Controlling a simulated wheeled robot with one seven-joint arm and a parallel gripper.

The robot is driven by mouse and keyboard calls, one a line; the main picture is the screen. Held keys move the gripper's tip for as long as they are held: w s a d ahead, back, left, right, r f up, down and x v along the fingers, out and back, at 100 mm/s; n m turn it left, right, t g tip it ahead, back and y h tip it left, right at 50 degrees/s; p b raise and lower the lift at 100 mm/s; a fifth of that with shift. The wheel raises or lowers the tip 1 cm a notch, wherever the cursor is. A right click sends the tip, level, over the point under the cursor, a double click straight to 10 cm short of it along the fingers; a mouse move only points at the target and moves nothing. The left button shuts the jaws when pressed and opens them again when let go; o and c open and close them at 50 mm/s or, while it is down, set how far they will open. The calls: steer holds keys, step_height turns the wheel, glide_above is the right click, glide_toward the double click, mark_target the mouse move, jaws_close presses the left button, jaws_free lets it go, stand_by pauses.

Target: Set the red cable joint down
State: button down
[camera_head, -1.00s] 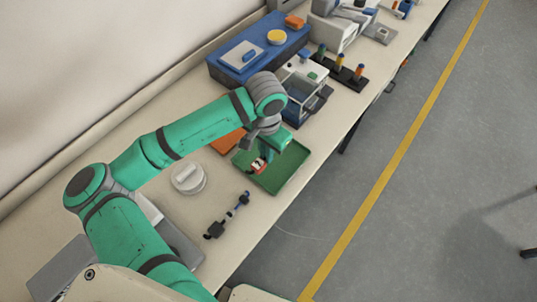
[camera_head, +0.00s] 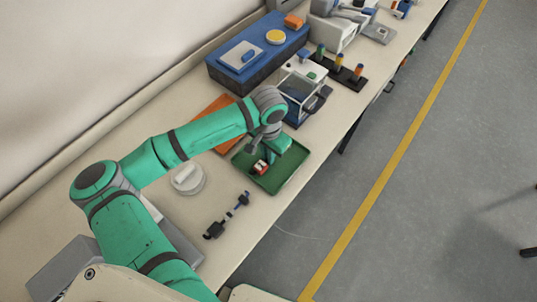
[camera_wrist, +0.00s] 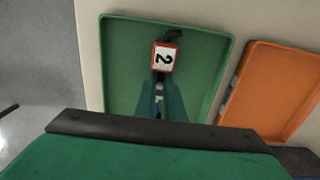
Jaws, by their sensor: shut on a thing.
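The red cable joint (camera_wrist: 166,57) carries a white label with a black 2 and a dark cable end at its top. It is in my gripper (camera_wrist: 160,105), which is shut on it. In the head view, the joint (camera_head: 261,168) shows red and white below my gripper (camera_head: 266,160), over the green tray (camera_head: 289,180). In the wrist view the green tray (camera_wrist: 125,60) surrounds the joint on all sides. I cannot tell whether the joint touches the tray floor. The lower part of the joint is hidden between the fingers.
An orange tray (camera_wrist: 275,85) lies beside the green tray. A white round object (camera_head: 188,180) and a black-and-blue part (camera_head: 228,216) lie nearer on the table. A clear-walled box (camera_head: 297,88) and a blue case (camera_head: 262,50) stand behind. The table's front edge runs close to the green tray.

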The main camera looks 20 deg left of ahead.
steer(key=c, duration=2)
jaws_free()
steer(key=shift+o, duration=0.8)
steer(key=shift+s+a, duration=0.1)
steer(key=shift+a, duration=0.1)
step_height(320, 180, up, 12)
steer(key=shift+r, duration=0.15)
steer(key=shift+d, duration=0.1)
steer(key=shift+d, duration=0.1)
